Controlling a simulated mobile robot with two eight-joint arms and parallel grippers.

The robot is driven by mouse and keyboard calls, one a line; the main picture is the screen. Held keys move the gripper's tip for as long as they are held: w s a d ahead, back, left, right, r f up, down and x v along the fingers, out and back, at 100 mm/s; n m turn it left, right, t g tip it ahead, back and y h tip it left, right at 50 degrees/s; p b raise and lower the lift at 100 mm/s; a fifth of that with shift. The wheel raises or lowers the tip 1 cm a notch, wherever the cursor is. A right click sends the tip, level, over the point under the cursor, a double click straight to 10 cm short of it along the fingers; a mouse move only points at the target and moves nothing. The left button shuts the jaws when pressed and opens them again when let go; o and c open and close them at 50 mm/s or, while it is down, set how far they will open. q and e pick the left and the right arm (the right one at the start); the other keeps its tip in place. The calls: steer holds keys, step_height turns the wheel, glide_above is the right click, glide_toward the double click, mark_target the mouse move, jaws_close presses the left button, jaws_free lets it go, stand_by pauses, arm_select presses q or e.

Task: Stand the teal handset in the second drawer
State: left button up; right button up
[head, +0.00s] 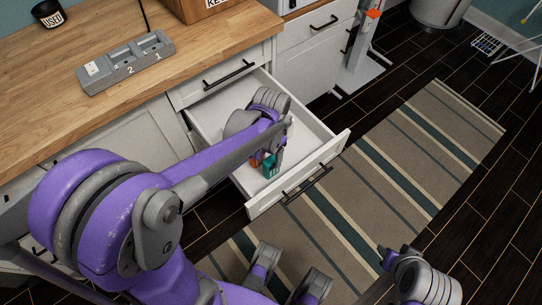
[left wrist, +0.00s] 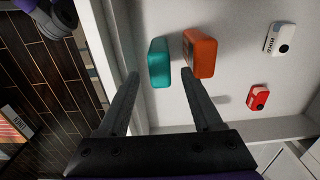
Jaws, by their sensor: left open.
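The teal handset (head: 270,167) is inside the open drawer (head: 314,140), near its front, and looks upright. In the left wrist view the teal handset (left wrist: 158,62) is beside an orange handset (left wrist: 199,54), with a narrow gap between them. My left gripper (left wrist: 160,76) is open, its fingertips on either side of the teal handset's near end; no contact with it is visible. In the head view my left arm hides most of the gripper and part of the drawer. A dark end of my right arm (head: 402,254) shows at the bottom right; its jaws cannot be made out.
A red item (left wrist: 258,97) and a white item (left wrist: 279,40) also lie in the drawer. The drawer above (head: 222,78) is shut. A grey numbered dock (head: 125,66) stands on the wooden counter (head: 60,125). A striped rug (head: 410,150) covers the floor beside the drawer.

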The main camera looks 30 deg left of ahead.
arm_select(q)
step_height(320, 180, up, 8)
steer(key=p, duration=0.2)
steer(key=s+d+n+t, duration=0.1)
steer(key=s, duration=0.3)
steer(key=s+d+n+t, duration=0.1)
steer(key=s+n+t, duration=0.1)
steer(key=s, duration=0.1)
steer(key=s+d+f+n+t, duration=0.1)
steer(key=s+t, duration=0.1)
steer(key=s, duration=0.2)
steer(key=shift+s+d+f, duration=0.1)
steer(key=shift+s+d, duration=0.05)
steer(key=shift+s, duration=0.2)
stand_by(0.6)
